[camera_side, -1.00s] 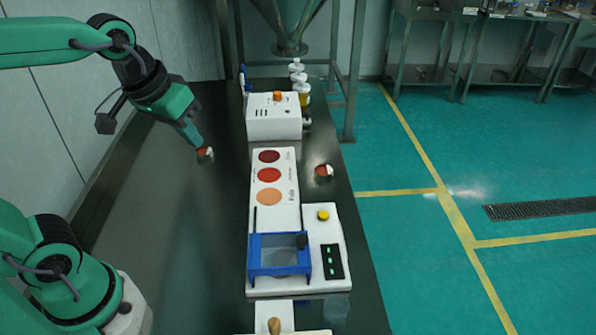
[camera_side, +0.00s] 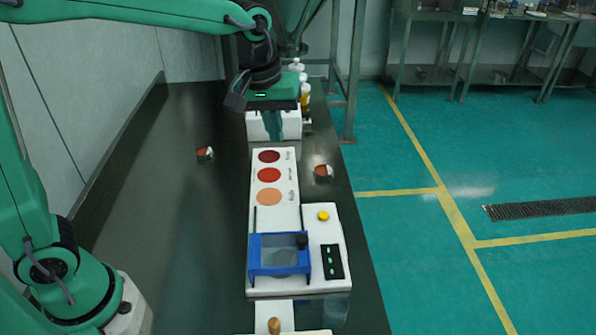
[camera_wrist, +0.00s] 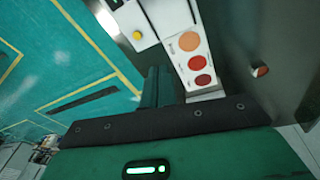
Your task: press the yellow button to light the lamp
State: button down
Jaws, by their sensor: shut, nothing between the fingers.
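The yellow button (camera_side: 323,215) sits on the white base of the sieve unit, behind its black panel with small green marks. It also shows in the wrist view (camera_wrist: 137,35). My gripper (camera_side: 273,137) is shut and empty, fingers pointing down, in front of the white box at the back. It is well behind the button and apart from it. In the wrist view its closed fingers (camera_wrist: 158,74) point toward the button and the colour strip. I cannot tell which thing is the lamp; the box's top is hidden behind my gripper.
A white strip (camera_side: 287,212) with three red and orange discs lies behind the blue sieve frame (camera_side: 255,258). Small red-and-white objects lie left (camera_side: 205,153) and right (camera_side: 323,172) of the strip. White-capped bottles (camera_side: 304,92) stand at the back.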

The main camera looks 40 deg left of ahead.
aim_at(322, 215)
jog(key=w+d+f+n+g, duration=0.1)
jog(key=w+d+f+n, duration=0.1)
jog(key=w+d+f, duration=0.5)
jog(key=shift+n+g, duration=0.3)
jog(key=shift+n, duration=0.1)
notch_tip(322, 215, down, 14)
jog(key=shift+w, duration=0.15)
dwell(0.9)
jog(key=shift+f, duration=1.1)
jog(key=shift+a, duration=0.1)
jog(key=shift+r, duration=0.1)
notch_tip(322, 215, up, 15)
